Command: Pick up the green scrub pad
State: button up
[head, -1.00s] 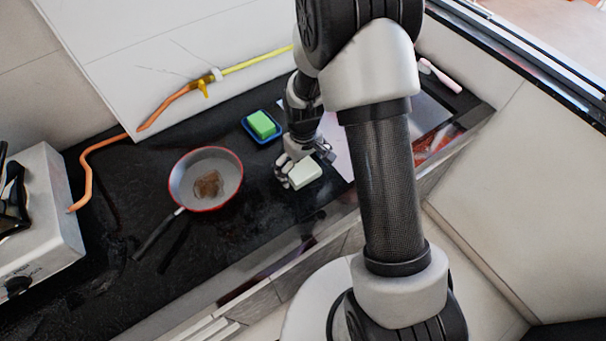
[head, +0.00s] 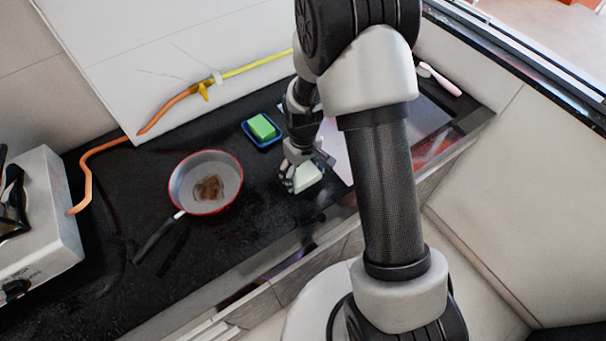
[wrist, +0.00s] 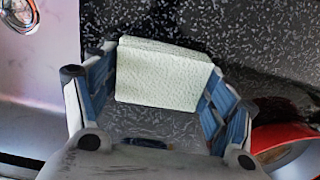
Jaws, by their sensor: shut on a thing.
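A pale green-white rectangular pad (head: 309,181) is between the fingers of my gripper (head: 302,177) at the front part of the dark counter. In the wrist view the pad (wrist: 163,75) spans the gap between the blue-padded fingers, and my gripper is shut on it. I cannot tell whether it is clear of the counter. A bright green block-like pad (head: 262,127) lies in a small blue dish (head: 250,138) behind and left of my gripper.
A red-rimmed pan (head: 223,168) with a brown patch inside stands left of my gripper, its handle toward the front left. A stove (head: 45,220) is at far left. An orange hose (head: 88,172) runs along the back wall. Dark counter is free around the pan.

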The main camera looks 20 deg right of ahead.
aim_at(302, 173)
jog(key=shift+r, duration=0.1)
notch_tip(302, 173, up, 20)
jog(key=p, duration=0.6)
jog(key=o, duration=0.5)
jog(key=c, duration=0.5)
jog(key=shift+o, duration=0.2)
jog(key=shift+a, duration=0.1)
